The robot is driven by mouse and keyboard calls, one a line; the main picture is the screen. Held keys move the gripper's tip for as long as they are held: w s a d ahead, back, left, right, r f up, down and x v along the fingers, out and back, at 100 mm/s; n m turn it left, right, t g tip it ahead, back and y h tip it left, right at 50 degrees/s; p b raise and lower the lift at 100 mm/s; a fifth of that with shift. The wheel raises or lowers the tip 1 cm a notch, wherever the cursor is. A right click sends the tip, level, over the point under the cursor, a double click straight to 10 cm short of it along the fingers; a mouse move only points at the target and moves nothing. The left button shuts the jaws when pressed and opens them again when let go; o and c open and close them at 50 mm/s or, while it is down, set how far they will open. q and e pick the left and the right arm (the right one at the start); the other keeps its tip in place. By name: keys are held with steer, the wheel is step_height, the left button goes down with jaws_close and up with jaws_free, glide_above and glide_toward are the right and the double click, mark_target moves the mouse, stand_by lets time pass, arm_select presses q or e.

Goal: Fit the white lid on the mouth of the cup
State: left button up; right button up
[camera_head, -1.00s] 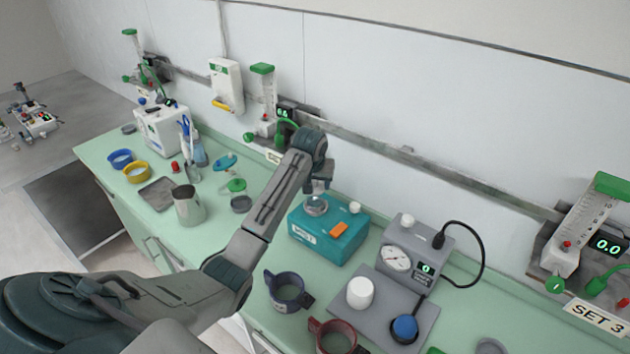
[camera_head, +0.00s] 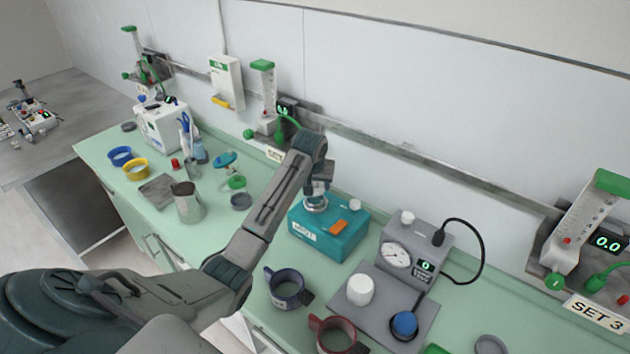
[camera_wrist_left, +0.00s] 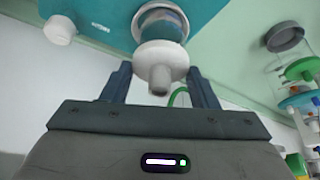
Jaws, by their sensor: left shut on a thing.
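My left gripper (camera_head: 317,192) is above a small shiny cup (camera_head: 316,208) on top of the teal box (camera_head: 330,245). In the left wrist view my left gripper (camera_wrist_left: 160,82) is shut on the white lid (camera_wrist_left: 160,58), a round disc with a short stub, between its two fingers. The cup (camera_wrist_left: 162,20) is right behind the lid there, with its rim partly hidden by it. The lid looks in line with the cup's mouth. I cannot tell whether they touch. My right gripper is not in view.
A grey gauge unit (camera_head: 415,250) stands to the right. A dark blue cup-like holder (camera_head: 285,290) and a dark red one (camera_head: 336,337) are in front. A metal jug (camera_head: 187,205) stands left.

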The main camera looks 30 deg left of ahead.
arm_select(q)
steer(key=shift+f, duration=0.2)
stand_by(0.6)
steer(key=o, duration=1)
steer(key=shift+o, duration=0.2)
steer(key=shift+r, duration=3.5)
